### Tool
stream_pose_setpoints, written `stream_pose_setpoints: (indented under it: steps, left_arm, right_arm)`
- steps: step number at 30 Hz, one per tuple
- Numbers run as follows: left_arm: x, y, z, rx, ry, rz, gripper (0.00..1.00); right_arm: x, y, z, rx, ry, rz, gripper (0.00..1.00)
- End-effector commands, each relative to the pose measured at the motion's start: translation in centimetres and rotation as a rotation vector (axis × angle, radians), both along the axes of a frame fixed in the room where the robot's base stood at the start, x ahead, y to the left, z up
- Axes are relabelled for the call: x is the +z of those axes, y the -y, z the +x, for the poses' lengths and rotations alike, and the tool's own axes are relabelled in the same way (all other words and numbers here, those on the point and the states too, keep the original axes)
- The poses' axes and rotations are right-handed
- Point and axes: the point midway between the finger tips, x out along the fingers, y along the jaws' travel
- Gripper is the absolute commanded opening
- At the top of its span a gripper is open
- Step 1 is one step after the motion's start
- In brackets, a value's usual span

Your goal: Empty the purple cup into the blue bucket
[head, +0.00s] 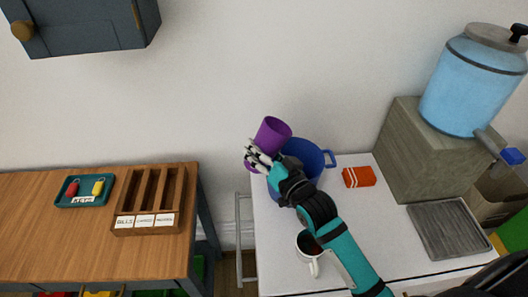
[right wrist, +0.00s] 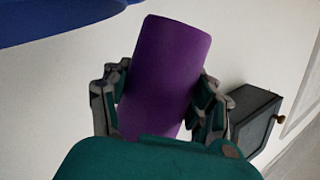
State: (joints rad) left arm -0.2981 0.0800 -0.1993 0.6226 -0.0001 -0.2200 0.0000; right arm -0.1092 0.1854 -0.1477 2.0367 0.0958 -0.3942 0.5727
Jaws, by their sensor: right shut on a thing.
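The purple cup (head: 273,135) is tilted and held up by my right gripper (head: 263,158) at the left side of the blue bucket (head: 316,157). In the right wrist view the cup (right wrist: 168,75) lies between the two fingers of my right gripper (right wrist: 160,105), which is shut on it. Part of the bucket's blue wall (right wrist: 50,18) shows at the top left there. In the head view the gripper and arm hide part of the bucket. The inside of the cup and of the bucket cannot be made out. My left gripper is not in view.
A white mug (head: 310,255) with dark contents stands on the white table (head: 280,270) beside my right arm. An orange-red packet (head: 358,177) lies right of the bucket. A blue dispenser (head: 470,85) stands on a grey block (head: 408,150). A wooden organizer (head: 150,205) is at left.

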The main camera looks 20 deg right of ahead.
Motion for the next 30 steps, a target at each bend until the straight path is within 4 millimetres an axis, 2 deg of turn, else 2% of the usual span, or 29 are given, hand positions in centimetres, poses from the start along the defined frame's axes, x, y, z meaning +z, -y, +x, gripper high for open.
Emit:
stream_pose_setpoints:
  steps: [30]
  left_arm:
    - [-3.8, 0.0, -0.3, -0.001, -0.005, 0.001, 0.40]
  right_arm:
    - [-0.5, -1.0, -0.1, 0.000, 0.002, 0.231, 0.11]
